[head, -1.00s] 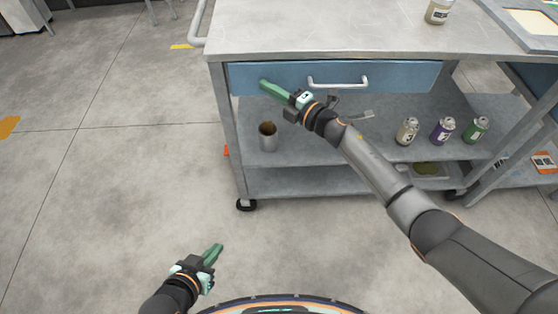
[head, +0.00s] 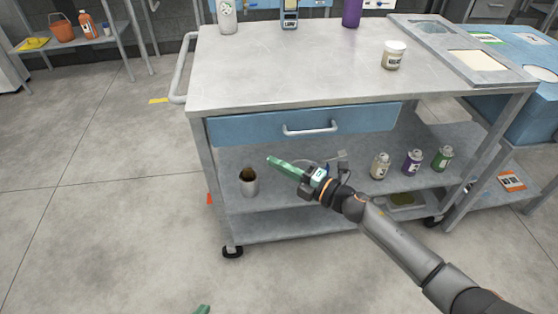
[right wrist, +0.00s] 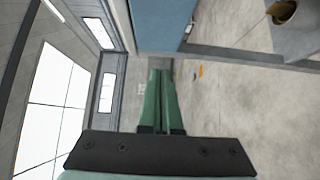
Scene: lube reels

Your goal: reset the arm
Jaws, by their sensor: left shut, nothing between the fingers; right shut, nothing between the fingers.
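My right gripper (head: 270,160) is in front of the cart, below the blue drawer and over the shelf area. Its green fingers point up and left, and in the right wrist view (right wrist: 161,72) they lie together with nothing between them. My right arm reaches in from the lower right. Only a green fingertip of my left gripper (head: 203,309) shows at the bottom edge; the rest is out of frame.
The cart's blue drawer (head: 300,122) looks closed. Several small bottles stand further right. A labelled jar (head: 393,56) is on the cart top (head: 290,70). The floor at left is clear.

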